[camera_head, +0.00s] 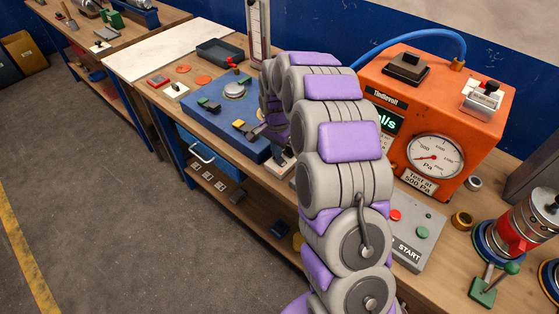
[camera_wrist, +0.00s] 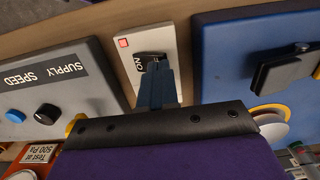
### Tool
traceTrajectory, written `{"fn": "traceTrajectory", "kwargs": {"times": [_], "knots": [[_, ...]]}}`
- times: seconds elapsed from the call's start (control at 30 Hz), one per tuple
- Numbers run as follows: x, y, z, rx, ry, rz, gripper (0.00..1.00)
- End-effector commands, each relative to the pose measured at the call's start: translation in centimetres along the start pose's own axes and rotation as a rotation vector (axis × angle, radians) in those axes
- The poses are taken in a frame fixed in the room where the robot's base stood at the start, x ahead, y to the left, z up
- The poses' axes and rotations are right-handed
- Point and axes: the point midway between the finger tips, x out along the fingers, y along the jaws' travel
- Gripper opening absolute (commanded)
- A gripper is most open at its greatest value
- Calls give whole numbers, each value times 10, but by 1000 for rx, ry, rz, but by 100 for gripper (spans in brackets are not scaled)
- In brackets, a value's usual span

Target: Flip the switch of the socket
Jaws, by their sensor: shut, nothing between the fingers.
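The socket is a white plate (camera_wrist: 136,47) with a small red light and a black rocker switch (camera_wrist: 150,61) marked ON, seen in the wrist view. My gripper (camera_wrist: 157,70) is shut and empty. Its dark blue fingers overlap the switch's lower part in the picture and hide some of it and of the plate. I cannot tell whether the fingertips touch the switch. In the head view, a white plate (camera_head: 281,165) shows beside the blue box, partly covered by my arm.
A blue box (camera_wrist: 225,50) lies right of the socket in the wrist view, and a grey SUPPLY SPEED panel (camera_wrist: 55,90) lies left. In the head view, an orange gauge unit (camera_head: 475,130) and a red canister (camera_head: 527,220) stand right of my arm. The floor (camera_head: 120,190) at left is clear.

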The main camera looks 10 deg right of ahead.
Motion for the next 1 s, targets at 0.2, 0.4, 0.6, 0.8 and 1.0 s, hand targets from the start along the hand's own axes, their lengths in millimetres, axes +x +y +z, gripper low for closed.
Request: {"fn": "traceTrajectory", "kwargs": {"times": [0.2,0.4,0.6,0.8,1.0], "knots": [[3,0,0,0,0,0,0],[6,0,0,0,-1,1,0],[4,0,0,0,0,0,0],[-9,0,0,0,0,0,0],[-24,0,0,0,0,1,0]]}}
